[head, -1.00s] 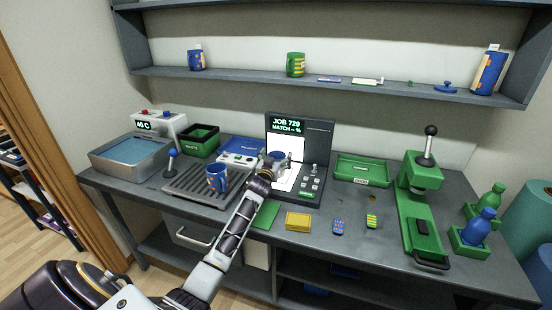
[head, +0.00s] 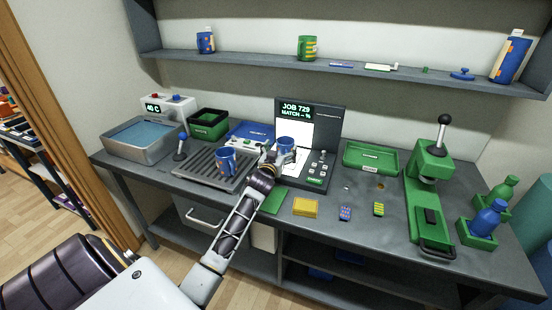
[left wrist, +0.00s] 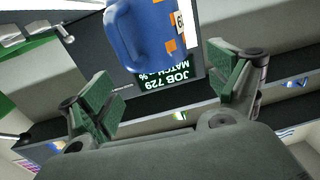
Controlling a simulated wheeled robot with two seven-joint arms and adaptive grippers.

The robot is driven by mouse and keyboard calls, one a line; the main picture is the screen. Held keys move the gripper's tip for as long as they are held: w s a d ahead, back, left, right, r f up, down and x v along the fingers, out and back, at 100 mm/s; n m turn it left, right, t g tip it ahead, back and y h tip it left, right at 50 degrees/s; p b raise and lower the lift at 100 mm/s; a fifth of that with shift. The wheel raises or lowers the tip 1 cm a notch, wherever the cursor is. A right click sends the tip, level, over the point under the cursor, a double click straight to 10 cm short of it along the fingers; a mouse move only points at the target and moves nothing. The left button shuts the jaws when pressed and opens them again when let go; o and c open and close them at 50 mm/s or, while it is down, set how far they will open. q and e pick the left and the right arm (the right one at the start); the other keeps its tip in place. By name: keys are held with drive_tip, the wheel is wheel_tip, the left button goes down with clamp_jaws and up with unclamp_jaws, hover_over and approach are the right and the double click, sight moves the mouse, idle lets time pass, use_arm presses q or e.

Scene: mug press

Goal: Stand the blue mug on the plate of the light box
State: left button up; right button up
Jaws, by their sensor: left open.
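A blue mug (head: 286,144) with orange patches is upright at the light box (head: 325,140), in front of its white panel (head: 298,134). My gripper hides its base, so I cannot tell how it meets the plate. In the left wrist view the mug (left wrist: 140,35) is at the top, cut off by the edge, handle to the left. My left gripper (head: 278,160) is open just in front of the mug. In the left wrist view its two green-padded fingers (left wrist: 162,85) are wide apart with nothing between them. My right gripper is not in view.
Another blue mug (head: 226,160) stands on the grey slatted rack (head: 202,166) to the left. The light box screen (head: 296,108) reads JOB 729, MATCH -- %. A yellow block (head: 305,207) lies in front. A green press (head: 430,190) stands at the right.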

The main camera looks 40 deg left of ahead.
use_arm(q)
drive_tip(key=v, duration=0.4)
drive_tip(key=shift+v, duration=0.8)
drive_tip(key=shift+s, duration=0.15)
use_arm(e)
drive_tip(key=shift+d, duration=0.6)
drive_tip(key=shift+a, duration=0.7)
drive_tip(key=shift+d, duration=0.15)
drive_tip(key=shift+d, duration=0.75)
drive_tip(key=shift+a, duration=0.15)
